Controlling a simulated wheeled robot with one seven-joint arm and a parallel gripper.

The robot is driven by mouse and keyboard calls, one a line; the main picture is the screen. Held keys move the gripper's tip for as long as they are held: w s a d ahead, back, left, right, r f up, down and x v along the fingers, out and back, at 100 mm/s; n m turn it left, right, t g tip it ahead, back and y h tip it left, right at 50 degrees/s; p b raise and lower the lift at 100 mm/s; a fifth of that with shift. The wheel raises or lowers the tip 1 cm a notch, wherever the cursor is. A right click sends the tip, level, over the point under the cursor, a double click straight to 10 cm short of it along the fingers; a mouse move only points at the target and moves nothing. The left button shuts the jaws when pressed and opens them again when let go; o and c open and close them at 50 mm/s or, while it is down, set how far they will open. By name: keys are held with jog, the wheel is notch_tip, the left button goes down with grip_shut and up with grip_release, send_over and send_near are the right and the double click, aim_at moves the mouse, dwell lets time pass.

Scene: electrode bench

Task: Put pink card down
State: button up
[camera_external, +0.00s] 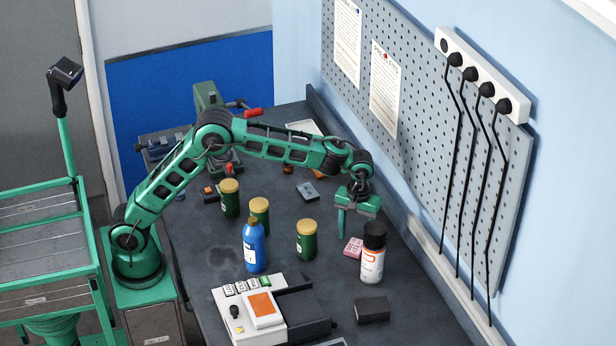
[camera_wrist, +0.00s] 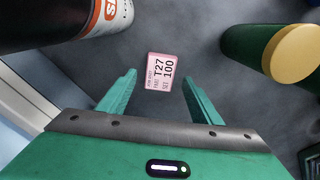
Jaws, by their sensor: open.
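The pink card (camera_external: 354,247) lies on the dark bench top, just left of a white spray can with a black cap. In the wrist view the pink card (camera_wrist: 160,73) shows printed text, "T27" and "100", and lies ahead of the fingertips. My gripper (camera_external: 343,236) points down above the bench near the card. In the wrist view my gripper (camera_wrist: 158,82) is open, its two green fingers apart with nothing held between them. The card appears apart from both fingers.
The spray can (camera_external: 372,252) stands close to the card on the right. Bare bench surrounds the card's left side.

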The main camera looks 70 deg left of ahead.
aim_at(354, 244)
notch_tip(354, 244, up, 9)
dwell(0.3)
jog(key=shift+s+f, duration=0.1)
dwell(0.4)
